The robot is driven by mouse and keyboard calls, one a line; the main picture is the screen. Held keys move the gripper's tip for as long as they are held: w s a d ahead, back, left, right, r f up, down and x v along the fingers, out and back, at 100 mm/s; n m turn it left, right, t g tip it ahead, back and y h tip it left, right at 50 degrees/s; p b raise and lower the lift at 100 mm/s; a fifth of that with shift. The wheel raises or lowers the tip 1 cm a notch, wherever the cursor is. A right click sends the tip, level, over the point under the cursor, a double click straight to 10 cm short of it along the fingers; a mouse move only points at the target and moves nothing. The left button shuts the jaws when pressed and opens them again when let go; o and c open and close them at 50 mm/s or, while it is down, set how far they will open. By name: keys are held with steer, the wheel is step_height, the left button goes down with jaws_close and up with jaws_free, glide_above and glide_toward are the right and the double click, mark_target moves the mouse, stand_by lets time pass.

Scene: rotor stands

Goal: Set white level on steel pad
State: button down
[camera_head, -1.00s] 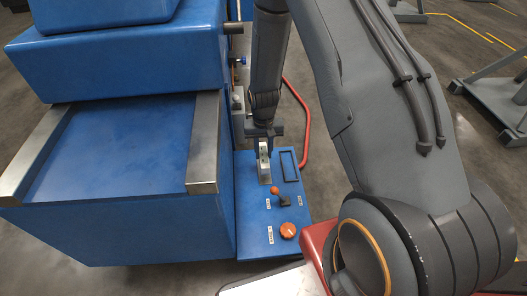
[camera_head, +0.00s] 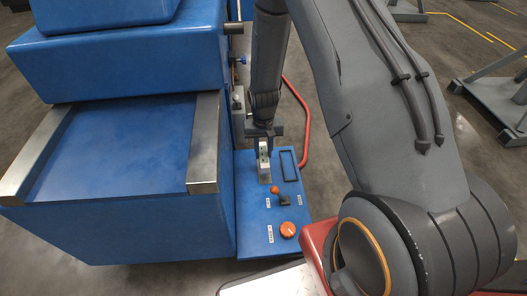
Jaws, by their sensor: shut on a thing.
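My gripper (camera_head: 263,147) points down over the blue panel (camera_head: 256,216) beside the large blue machine. It is shut on the white level (camera_head: 263,160), a small pale block with dark marks on its face. A small grey steel pad (camera_head: 265,179) shows on the panel just below the level. The level is over or against this pad; from this angle I cannot tell whether they touch. My arm hides part of the gripper and the top of the level.
An orange knob (camera_head: 288,230), a small lever with an orange ball (camera_head: 275,189) and a dark rectangular frame (camera_head: 289,166) are on the panel close by. A red bent rail (camera_head: 303,130) runs along its right side. Steel rails (camera_head: 204,150) edge the blue machine at left.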

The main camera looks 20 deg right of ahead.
steer(key=shift+f, duration=0.55)
steer(key=shift+f+b, duration=0.3)
steer(key=shift+f, duration=0.05)
steer(key=shift+f, duration=1.1)
stand_by(1.7)
steer(key=c, duration=1.3)
jaws_free()
steer(key=shift+c, duration=0.2)
step_height(320, 180, up, 13)
steer(key=p, duration=1)
